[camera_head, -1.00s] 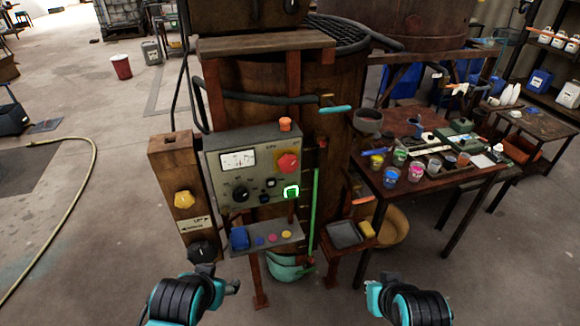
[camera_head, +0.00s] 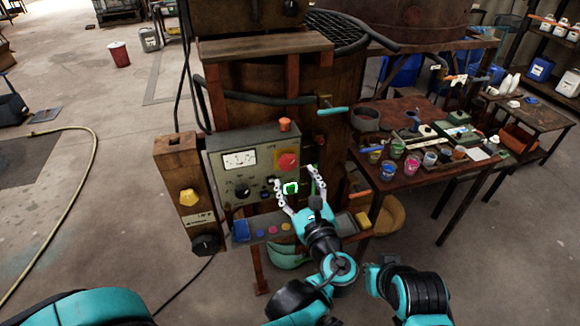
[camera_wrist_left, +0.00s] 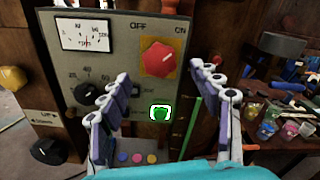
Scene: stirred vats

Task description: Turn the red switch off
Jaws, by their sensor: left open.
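The red switch (camera_head: 287,161) is a red knob on a yellow plate at the upper right of the grey control panel (camera_head: 222,143). In the left wrist view the red switch (camera_wrist_left: 158,58) sits below the words OFF and ON, and its pointer's direction is hard to tell. My left gripper (camera_head: 294,178) is open and empty in front of the panel, just below the switch. In the left wrist view its two fingers (camera_wrist_left: 158,84) stand apart, with the switch beyond and between their tips. No contact with the switch shows. My right gripper is not clearly visible.
The panel also has a gauge (camera_head: 240,159), a black dial (camera_head: 242,191) and a lit green button (camera_head: 291,188). A shelf (camera_head: 258,239) with coloured buttons lies below. An orange knob (camera_head: 284,125) stands on top. A table with paint cups (camera_head: 412,165) is at right.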

